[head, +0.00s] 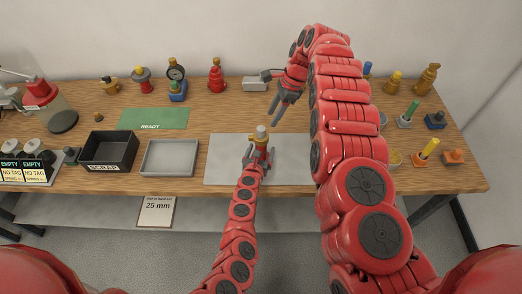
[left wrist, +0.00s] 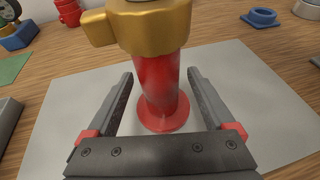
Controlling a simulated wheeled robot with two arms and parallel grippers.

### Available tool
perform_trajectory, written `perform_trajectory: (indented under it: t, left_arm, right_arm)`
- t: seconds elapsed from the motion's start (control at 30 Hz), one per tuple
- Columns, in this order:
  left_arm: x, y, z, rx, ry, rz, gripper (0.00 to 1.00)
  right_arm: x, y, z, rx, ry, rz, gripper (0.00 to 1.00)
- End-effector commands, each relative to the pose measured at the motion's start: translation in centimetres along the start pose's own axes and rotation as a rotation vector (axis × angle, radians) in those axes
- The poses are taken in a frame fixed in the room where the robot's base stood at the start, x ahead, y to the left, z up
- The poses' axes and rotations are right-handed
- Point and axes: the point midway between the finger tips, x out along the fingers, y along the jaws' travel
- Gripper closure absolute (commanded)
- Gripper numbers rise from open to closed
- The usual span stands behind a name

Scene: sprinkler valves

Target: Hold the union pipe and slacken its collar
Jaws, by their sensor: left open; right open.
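The union pipe stands upright on the grey mat (head: 222,172). In the left wrist view its red body (left wrist: 158,80) rises from a round red foot, and its gold collar (left wrist: 150,30) with a side lug sits above. In the head view its pale top and gold collar (head: 261,138) show above my left gripper (head: 259,160). My left gripper is open, with its fingers (left wrist: 162,100) on either side of the red body and gaps showing on both sides. My right gripper (head: 283,108) is open and empty, above and to the right of the pipe, pointing down.
A black scrap bin (head: 108,152), a grey tray (head: 170,158) and a green READY mat (head: 153,119) lie to the left. Several valves and fittings line the back, including a red one (head: 216,76). More small parts stand at the right, near an orange-handled one (head: 427,152).

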Motion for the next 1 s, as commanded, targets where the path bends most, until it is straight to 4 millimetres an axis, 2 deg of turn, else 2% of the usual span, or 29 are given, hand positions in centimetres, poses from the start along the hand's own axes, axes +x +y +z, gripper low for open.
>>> perform_trajectory:
  t: [0.17,0.37,0.8,1.0]
  left_arm:
    - [-0.8,-0.4,-0.1,-0.005,0.0,-0.006,0.13]
    - [-2.8,-0.1,-0.1,-0.008,0.001,0.001,0.13]
    - [-9.5,0.0,-0.2,-0.001,0.003,0.001,0.13]
    - [-11.3,-0.1,-0.1,0.001,0.002,0.001,0.13]
  right_arm:
    - [0.0,0.0,0.0,0.0,0.0,0.0,0.5]
    - [0.0,0.0,0.0,0.0,0.0,0.0,0.5]
    - [0.0,0.0,0.0,0.0,0.0,0.0,0.5]
    - [0.0,0.0,0.0,0.0,0.0,0.0,0.5]
